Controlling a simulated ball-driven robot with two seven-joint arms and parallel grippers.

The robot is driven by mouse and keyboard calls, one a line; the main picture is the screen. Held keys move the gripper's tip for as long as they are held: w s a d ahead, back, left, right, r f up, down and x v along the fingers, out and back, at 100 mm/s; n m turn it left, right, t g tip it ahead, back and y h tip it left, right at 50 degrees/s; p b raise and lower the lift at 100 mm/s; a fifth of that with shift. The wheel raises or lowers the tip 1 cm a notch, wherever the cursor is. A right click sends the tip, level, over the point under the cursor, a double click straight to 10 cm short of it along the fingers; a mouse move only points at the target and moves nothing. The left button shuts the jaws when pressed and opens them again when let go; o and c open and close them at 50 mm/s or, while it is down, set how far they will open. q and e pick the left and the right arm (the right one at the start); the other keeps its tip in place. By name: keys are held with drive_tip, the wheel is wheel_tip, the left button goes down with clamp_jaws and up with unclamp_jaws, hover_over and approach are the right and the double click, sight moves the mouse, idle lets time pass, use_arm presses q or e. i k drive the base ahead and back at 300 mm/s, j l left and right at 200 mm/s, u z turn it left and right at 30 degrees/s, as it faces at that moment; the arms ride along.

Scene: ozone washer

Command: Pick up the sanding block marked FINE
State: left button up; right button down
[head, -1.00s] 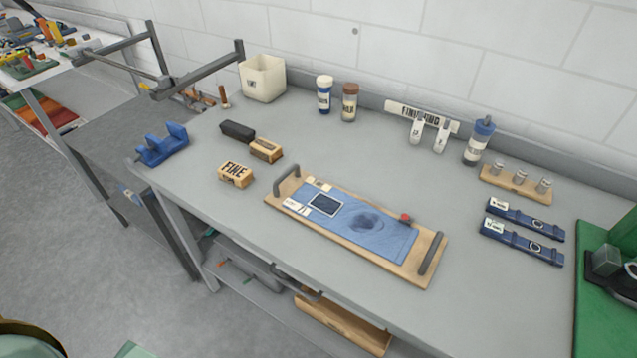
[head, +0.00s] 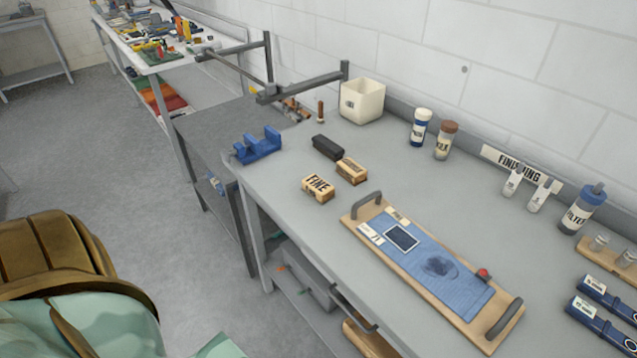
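The sanding block marked FINE (head: 317,187) is a small tan block with dark lettering on its top. It lies on the grey workbench (head: 300,225), near the front edge at the left part of the top. A second tan block (head: 352,170) lies just behind it to the right, its marking too small to read. A black block (head: 327,147) lies behind the two. Nothing covers the FINE block. Neither of my grippers shows in the head view.
A wooden tray (head: 497,341) with grey handles and a blue mat stands right of the blocks. A blue holder (head: 258,145) sits at the bench's left corner. A cream bin (head: 362,101) and bottles (head: 420,127) stand along the back. Open floor (head: 150,170) lies to the left.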

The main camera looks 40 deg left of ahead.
sight(321, 191)
drive_tip(key=u, duration=1.25)
